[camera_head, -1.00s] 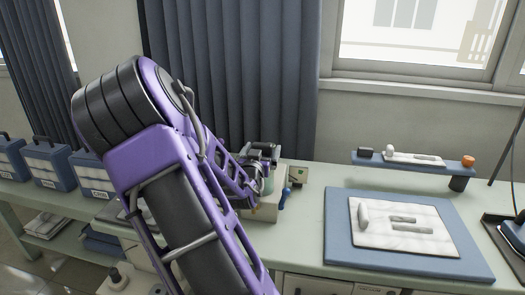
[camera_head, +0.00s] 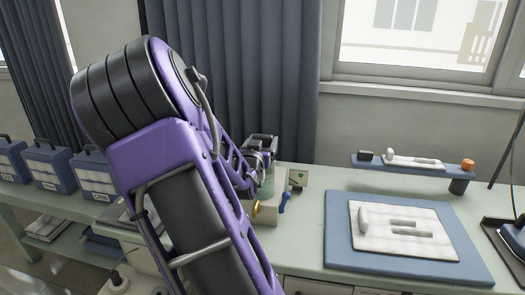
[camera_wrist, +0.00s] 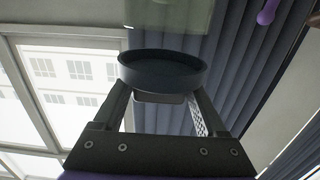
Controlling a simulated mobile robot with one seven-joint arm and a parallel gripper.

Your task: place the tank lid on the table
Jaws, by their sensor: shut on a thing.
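The tank lid (camera_wrist: 162,72) is a dark, round, shallow cap. In the wrist view it sits between the fingertips of my gripper (camera_wrist: 163,92), which is shut on it. In the head view my gripper (camera_head: 261,150) is small and partly hidden by my arm, and the lid cannot be made out clearly there. A greenish see-through tank (camera_head: 268,185) stands just below the gripper, on a pale block-shaped unit. The table (camera_head: 309,205) is a long pale green worktop under the window.
A blue mat (camera_head: 340,258) with a white quilted pad (camera_head: 440,240) lies on the right of the table. A raised blue shelf (camera_head: 430,168) holds small items behind it. Blue cases (camera_head: 48,172) stand at left. A strip of worktop left of the mat is clear.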

